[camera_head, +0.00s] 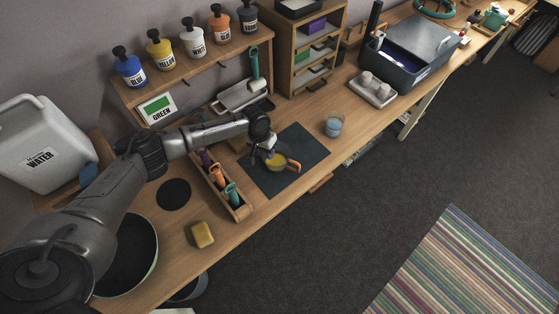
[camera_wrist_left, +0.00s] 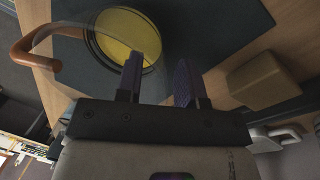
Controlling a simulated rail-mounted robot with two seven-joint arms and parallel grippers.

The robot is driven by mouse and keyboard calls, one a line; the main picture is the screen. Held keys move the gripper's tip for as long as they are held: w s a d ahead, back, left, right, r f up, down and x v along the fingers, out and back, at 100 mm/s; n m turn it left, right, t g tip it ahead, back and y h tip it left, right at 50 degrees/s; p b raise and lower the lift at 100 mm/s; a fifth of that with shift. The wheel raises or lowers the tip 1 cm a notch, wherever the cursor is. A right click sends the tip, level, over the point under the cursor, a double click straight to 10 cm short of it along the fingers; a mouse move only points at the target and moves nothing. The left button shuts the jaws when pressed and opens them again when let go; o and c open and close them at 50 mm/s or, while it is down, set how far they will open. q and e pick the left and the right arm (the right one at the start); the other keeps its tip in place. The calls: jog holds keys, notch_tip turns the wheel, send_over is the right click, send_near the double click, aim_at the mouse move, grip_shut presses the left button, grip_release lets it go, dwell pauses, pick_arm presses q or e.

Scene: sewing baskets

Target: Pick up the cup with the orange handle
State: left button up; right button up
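The cup with the orange handle (camera_head: 276,162) stands on the dark mat (camera_head: 303,146) and holds something yellow. Its handle (camera_head: 294,166) points right in the head view. In the left wrist view the cup (camera_wrist_left: 124,30) is seen from above, with its orange handle (camera_wrist_left: 35,47) at the left. My right gripper is in neither view.
A wooden rack of colored-handled tools (camera_head: 238,207) lies to the left. A wooden block (camera_wrist_left: 264,80) is beside the gripper. A yellow sponge (camera_head: 202,235) lies near the front edge.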

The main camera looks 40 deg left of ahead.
pick_arm(q)
jog(key=shift+c, duration=0.3)
grip_shut()
jog(key=shift+r, duration=0.2)
jog(key=shift+r, duration=1.95)
jog(key=d+r, duration=0.6)
jog(key=d, duration=0.5)
jog(key=shift+w+d+r+b, duration=0.2)
jog(key=shift+w+r+b, duration=0.15)
jog(key=shift+s, duration=0.1)
